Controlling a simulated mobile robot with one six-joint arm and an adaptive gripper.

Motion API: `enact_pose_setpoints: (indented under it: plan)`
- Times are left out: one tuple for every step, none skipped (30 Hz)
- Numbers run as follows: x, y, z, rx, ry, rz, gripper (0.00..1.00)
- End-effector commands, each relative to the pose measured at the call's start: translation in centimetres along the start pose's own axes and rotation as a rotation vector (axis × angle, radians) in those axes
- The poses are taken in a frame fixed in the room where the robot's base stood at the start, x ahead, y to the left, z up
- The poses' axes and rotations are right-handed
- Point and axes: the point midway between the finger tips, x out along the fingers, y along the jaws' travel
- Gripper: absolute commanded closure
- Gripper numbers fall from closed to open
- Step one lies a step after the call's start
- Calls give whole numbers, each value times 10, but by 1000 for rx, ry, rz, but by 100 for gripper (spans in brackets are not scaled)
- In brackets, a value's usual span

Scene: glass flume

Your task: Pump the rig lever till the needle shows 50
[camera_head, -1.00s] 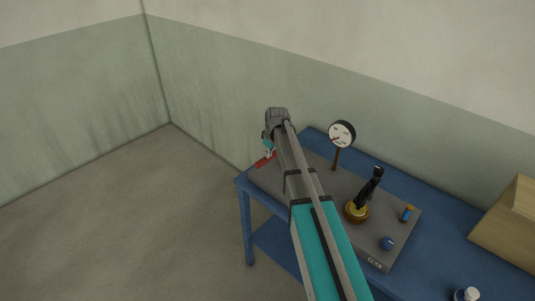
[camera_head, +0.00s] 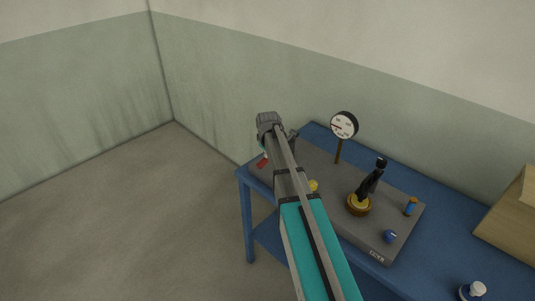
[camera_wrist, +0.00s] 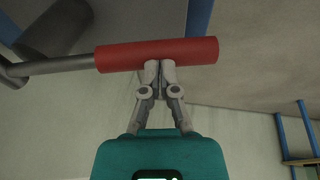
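The red lever grip (camera_wrist: 155,54) lies across the top of the wrist view, on a grey metal rod (camera_wrist: 60,67). A small part of the red grip (camera_head: 262,163) shows beside my arm in the head view. My gripper (camera_wrist: 160,68) is shut, its two fingertips side by side at the lower edge of the grip as pictured. The fingers do not close around it; I cannot tell whether they touch it. The round white gauge (camera_head: 344,125) stands on a post at the rig's back. Its needle points leftward, but the numbers are too small to read.
The dark grey rig base (camera_head: 325,165) sits on a blue table (camera_head: 405,193). A black lever on a brass base (camera_head: 359,206), a blue knob (camera_head: 390,236) and a blue-orange cylinder (camera_head: 410,206) stand at right. A cardboard box (camera_head: 510,225) and white-capped bottle (camera_head: 473,291) are farther right.

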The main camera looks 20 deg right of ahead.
Motion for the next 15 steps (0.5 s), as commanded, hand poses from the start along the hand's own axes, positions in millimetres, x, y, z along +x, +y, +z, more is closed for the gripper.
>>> enact_pose_setpoints:
  plan:
    - [5,0,2,2,0,-2,100]
    - [6,0,2,3,-1,-2,100]
    - [7,1,3,5,-2,-2,100]
    - [7,2,4,6,-2,-3,100]
    - [7,2,5,7,-3,-3,100]
    - [7,3,6,8,-4,-3,100]
    - [7,3,6,9,-5,-4,100]
    - [7,4,7,10,-6,-4,100]
    - [7,4,8,11,-7,-4,100]
    - [7,5,8,11,-7,-4,100]
    - [7,5,8,12,-7,-4,100]
    - [7,5,9,13,-8,-4,100]
    - [7,6,9,13,-8,-3,100]
    - [7,6,10,13,-8,-3,100]
    - [7,6,10,13,-8,-3,100]
